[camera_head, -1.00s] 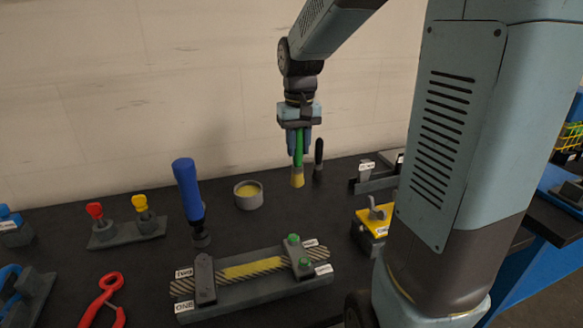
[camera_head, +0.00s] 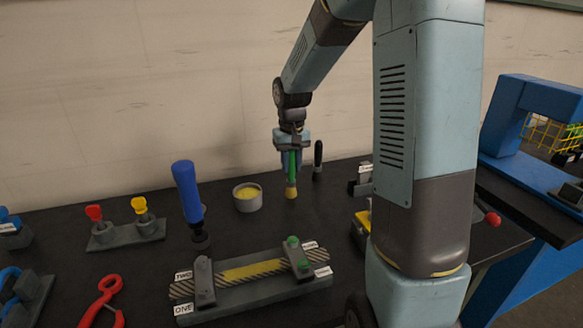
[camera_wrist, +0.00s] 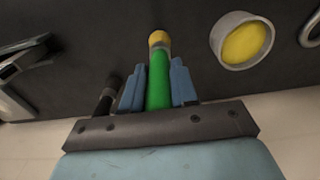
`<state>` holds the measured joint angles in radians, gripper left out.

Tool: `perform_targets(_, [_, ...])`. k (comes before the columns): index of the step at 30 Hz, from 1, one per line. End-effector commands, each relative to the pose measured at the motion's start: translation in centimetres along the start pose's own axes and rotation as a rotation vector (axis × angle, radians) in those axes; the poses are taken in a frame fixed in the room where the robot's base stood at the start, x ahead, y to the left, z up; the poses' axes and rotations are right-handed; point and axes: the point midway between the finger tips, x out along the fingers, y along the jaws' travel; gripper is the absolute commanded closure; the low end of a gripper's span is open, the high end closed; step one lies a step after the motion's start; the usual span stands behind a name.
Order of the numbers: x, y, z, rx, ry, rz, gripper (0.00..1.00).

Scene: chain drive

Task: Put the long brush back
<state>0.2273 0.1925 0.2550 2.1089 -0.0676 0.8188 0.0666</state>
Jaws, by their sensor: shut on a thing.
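The long brush has a green handle and a yellow bristle end. In the head view the brush (camera_head: 291,190) hangs upright, bristles down, in my gripper (camera_head: 291,165), between the round cup and a black-handled tool. In the wrist view the green brush handle (camera_wrist: 159,80) is between the two blue fingers of my gripper (camera_wrist: 158,85), which are shut on it. The bristle tip is close to the dark bench top; I cannot tell whether it touches.
A grey cup (camera_head: 248,198) with yellow contents stands left of the brush. A black-handled tool (camera_head: 318,160) stands close on the right. A blue-handled tool (camera_head: 188,190) is further left. A chain fixture (camera_head: 250,285) lies in front. Bench around the bristle tip is bare.

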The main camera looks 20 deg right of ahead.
Motion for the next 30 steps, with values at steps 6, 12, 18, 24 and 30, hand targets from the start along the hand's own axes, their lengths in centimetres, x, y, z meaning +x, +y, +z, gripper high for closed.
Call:
perform_targets(6, [1.33,-0.01,0.07,0.0,0.001,-0.001,1.0])
perform_targets(12, [1.4,-0.01,0.08,0.0,0.001,-0.001,1.0])
perform_targets(18, [1.53,0.01,0.08,0.0,0.001,-0.001,0.6])
perform_targets(24, [1.52,0.03,0.08,0.0,0.001,-0.001,0.47])
perform_targets(30, [1.4,0.08,0.07,0.002,0.001,0.0,0.47])
